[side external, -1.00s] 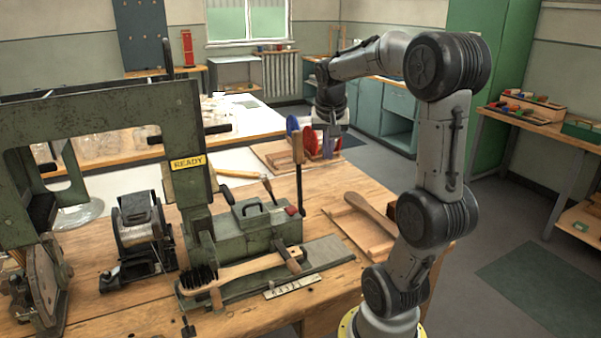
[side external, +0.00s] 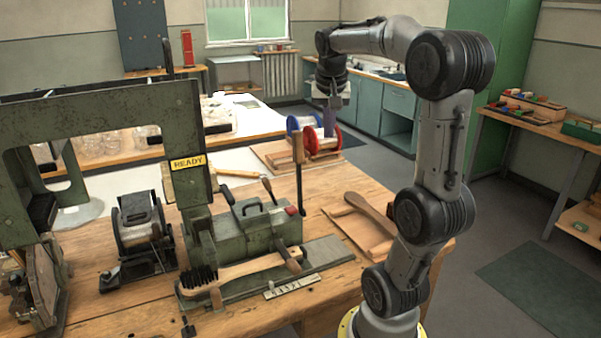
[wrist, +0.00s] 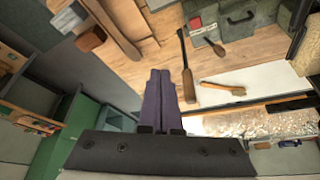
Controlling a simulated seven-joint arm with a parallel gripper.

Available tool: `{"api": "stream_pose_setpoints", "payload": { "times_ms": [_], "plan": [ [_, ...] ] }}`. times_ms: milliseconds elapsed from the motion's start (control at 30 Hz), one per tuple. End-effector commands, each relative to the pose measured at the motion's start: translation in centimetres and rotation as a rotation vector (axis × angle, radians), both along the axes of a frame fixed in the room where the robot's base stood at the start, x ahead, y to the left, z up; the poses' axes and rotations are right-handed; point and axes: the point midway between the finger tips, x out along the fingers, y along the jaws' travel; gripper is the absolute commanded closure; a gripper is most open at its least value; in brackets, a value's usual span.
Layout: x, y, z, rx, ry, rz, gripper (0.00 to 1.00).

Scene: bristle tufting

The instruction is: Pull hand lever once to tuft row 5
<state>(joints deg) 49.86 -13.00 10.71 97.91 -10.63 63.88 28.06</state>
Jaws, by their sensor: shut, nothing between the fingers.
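The hand lever (side external: 299,165), a dark rod with a wooden grip, stands upright at the right end of the green tufting machine (side external: 240,232). A lever with a wooden grip also shows in the wrist view (wrist: 188,88), just right of my fingers. My gripper (side external: 331,118) is shut and empty, pointing down behind and above the lever, apart from it. Its purple-grey fingers show together in the wrist view (wrist: 158,76). A wooden brush (side external: 255,268) with dark bristles at its left end lies along the machine's front. A yellow sign (side external: 188,163) reads READY.
Red and blue spools (side external: 308,135) stand on a board behind the lever. A shorter lever (side external: 268,188) rises beside it. A wooden paddle-shaped piece (side external: 368,212) lies on a board at the right. A tall green frame (side external: 110,110) stands at the left.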

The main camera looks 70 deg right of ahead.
Motion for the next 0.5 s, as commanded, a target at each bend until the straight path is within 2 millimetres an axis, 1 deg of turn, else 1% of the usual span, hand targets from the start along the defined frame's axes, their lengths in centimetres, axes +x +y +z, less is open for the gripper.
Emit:
{"api": "stream_pose_setpoints", "payload": {
  "times_ms": [500],
  "plan": [
    [0.1, 0.0, 3.8, -0.001, -0.003, 0.000, 1.00]
  ]
}}
